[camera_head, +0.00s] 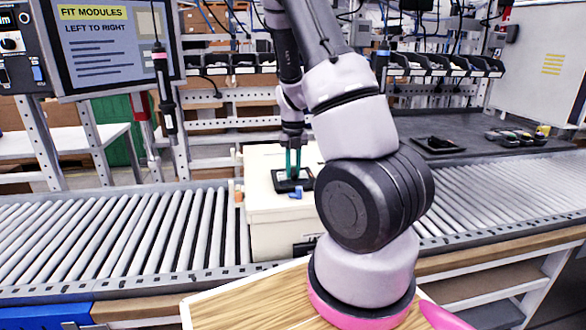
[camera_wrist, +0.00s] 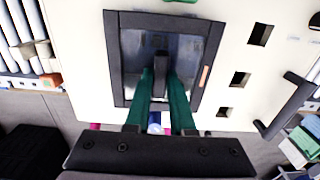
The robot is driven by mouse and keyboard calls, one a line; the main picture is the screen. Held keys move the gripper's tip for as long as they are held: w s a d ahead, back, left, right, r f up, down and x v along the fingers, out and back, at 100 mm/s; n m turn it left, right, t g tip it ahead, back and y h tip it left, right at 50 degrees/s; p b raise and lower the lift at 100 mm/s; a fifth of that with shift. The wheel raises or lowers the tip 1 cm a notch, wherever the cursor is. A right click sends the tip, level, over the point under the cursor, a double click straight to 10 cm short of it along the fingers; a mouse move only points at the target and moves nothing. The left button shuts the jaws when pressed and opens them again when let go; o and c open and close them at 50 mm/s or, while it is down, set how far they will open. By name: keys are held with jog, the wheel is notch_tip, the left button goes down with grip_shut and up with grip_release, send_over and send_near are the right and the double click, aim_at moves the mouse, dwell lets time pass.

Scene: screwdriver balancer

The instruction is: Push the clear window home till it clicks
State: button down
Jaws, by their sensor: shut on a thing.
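The clear window (camera_wrist: 136,48) is a see-through grey pane with a black frame (camera_wrist: 114,60) around it and a small orange mark on the frame's right side. It is at the face of a cream housing (camera_wrist: 85,50). My gripper (camera_wrist: 161,77) is shut on a black tab (camera_wrist: 161,62) at the middle of the window, its green fingers on either side. In the head view my gripper (camera_head: 293,172) points down at the black frame (camera_head: 279,186) on top of the housing (camera_head: 275,222). I cannot tell whether the window is fully seated.
The housing sits on a roller conveyor (camera_head: 120,235). Its face has several square openings (camera_wrist: 240,78) and a black handle (camera_wrist: 290,105). A screen (camera_head: 108,45) and a hanging tool (camera_head: 162,85) are at left. A dark bench (camera_head: 470,120) holds a black tray (camera_head: 438,145) at right.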

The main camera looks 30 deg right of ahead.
jog(key=shift+f, duration=0.8)
dwell(1.5)
jog(key=c, duration=0.7)
grip_release()
notch_tip(320, 180, up, 11)
jog(key=shift+f, duration=0.1)
